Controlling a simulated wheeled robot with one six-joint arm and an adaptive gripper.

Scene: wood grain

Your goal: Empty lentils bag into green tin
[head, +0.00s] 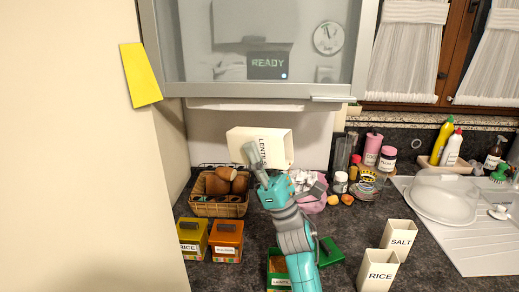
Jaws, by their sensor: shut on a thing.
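The cream lentils bag (240,136) is in the head view, tipped over on its side, its label turned sideways. My gripper (254,160) is shut on it and holds it up behind and above the green tin. The green tin (273,281) stands on the counter at the bottom, labelled for lentils and partly hidden by my arm. Something brown shows in its open top; I cannot tell how full it is. A green lid (330,251) lies to the right of the tin.
Yellow (193,241) and orange (227,241) tins stand left of the green tin, below a basket (217,208) of bread. Rice (377,272) and salt (399,239) bags stand at right. A pink bag (312,204) and jars (340,182) are behind. A wall cabinet (255,50) hangs above.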

